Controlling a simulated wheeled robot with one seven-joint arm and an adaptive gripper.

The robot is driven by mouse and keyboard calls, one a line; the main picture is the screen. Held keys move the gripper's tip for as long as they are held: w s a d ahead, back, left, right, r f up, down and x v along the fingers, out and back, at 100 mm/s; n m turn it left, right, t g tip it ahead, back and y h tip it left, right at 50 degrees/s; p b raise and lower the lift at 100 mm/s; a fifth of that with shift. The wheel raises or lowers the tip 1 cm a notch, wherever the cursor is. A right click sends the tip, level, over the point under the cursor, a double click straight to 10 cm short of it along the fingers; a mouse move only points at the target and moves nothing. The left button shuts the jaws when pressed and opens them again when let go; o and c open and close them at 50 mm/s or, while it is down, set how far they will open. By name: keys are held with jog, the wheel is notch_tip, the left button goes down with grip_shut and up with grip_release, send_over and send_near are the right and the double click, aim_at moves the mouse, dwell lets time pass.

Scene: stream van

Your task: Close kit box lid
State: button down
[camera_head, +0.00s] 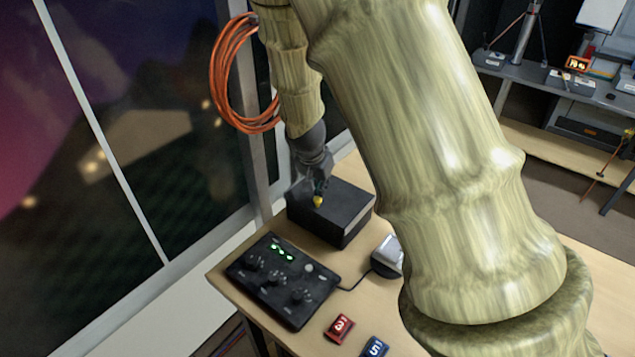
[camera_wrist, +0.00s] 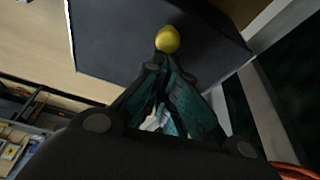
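The kit box, a black box (camera_head: 352,222), stands on the wooden table below my gripper. Its dark upper face looks flat and also fills the upper middle of the wrist view (camera_wrist: 110,45). The lid's exact angle is hard to tell, as my gripper covers the back left part. A small yellow knob (camera_head: 318,201) shows at that face, and in the wrist view (camera_wrist: 167,39) it lies right at my fingertips. My gripper (camera_head: 319,187) points down at the box. Its fingers (camera_wrist: 164,74) come together at the tips, with the knob just beyond them; contact is unclear.
A black control panel (camera_head: 283,280) with green lights lies in front of the box. A grey device (camera_head: 387,256) with a cable is at its right. A red block (camera_head: 339,328) and a blue block (camera_head: 373,347) lie near the front. An orange cable coil (camera_head: 226,80) hangs by the window.

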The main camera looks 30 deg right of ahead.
aim_at(328, 191)
jog(key=shift+s+f, duration=0.15)
jog(key=d, duration=0.1)
jog(key=w+d+p, duration=0.1)
jog(key=w+d+r, duration=0.1)
jog(key=shift+d, duration=0.25)
jog(key=shift+w+r, duration=0.1)
jog(key=shift+w, duration=0.05)
jog(key=b+v, duration=0.3)
jog(key=v, duration=0.6)
jog(key=shift+r, duration=0.3)
jog(key=shift+s+a, duration=0.15)
jog(key=shift+s, duration=0.1)
